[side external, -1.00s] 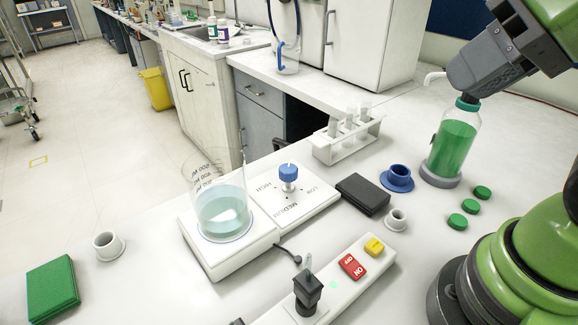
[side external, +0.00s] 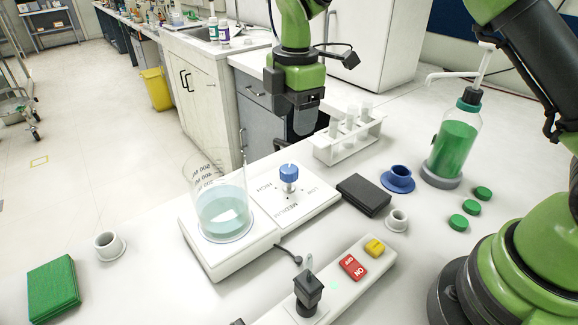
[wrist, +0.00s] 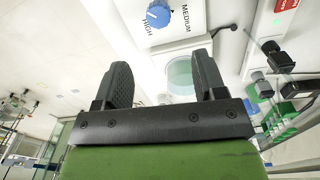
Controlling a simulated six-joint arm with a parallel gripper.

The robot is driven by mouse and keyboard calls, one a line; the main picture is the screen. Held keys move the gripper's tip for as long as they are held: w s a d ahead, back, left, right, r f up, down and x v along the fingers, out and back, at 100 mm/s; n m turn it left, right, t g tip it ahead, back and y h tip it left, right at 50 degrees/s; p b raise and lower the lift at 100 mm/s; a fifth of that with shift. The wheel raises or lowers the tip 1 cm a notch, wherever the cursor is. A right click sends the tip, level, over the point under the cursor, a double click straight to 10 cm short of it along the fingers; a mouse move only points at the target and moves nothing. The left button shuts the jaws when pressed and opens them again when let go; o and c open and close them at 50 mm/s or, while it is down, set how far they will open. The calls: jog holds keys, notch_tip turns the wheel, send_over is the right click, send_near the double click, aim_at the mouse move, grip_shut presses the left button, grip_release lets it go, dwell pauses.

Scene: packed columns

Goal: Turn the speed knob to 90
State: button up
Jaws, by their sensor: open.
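The blue speed knob (side external: 289,173) stands upright on a white plate marked LOW, MEDIUM and HIGH, part of the stirrer (side external: 310,206). The knob also shows at the top of the wrist view (wrist: 158,14), with HIGH and MEDIUM beside it; no 90 mark is readable. A glass beaker (side external: 222,208) of pale blue liquid sits on the stirrer's left part. My gripper (side external: 296,125) hangs above and behind the knob, apart from it. In the wrist view my gripper (wrist: 165,82) has its two dark fingers spread, with nothing between them touching.
A white rack with tubes (side external: 348,140) stands behind right of the knob. A black block (side external: 363,195), a blue cup (side external: 398,178) and a green pump bottle (side external: 453,145) are to the right. A power strip (side external: 340,283) with a red switch lies in front.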

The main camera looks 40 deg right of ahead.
aim_at(289, 168)
jog(key=f, duration=0.1)
jog(key=f+n, duration=0.1)
jog(key=f, duration=0.1)
jog(key=shift+w+a, duration=0.1)
jog(key=shift+w, duration=0.25)
notch_tip(289, 168, down, 9)
jog(key=shift+f, duration=0.1)
jog(key=c, duration=0.9)
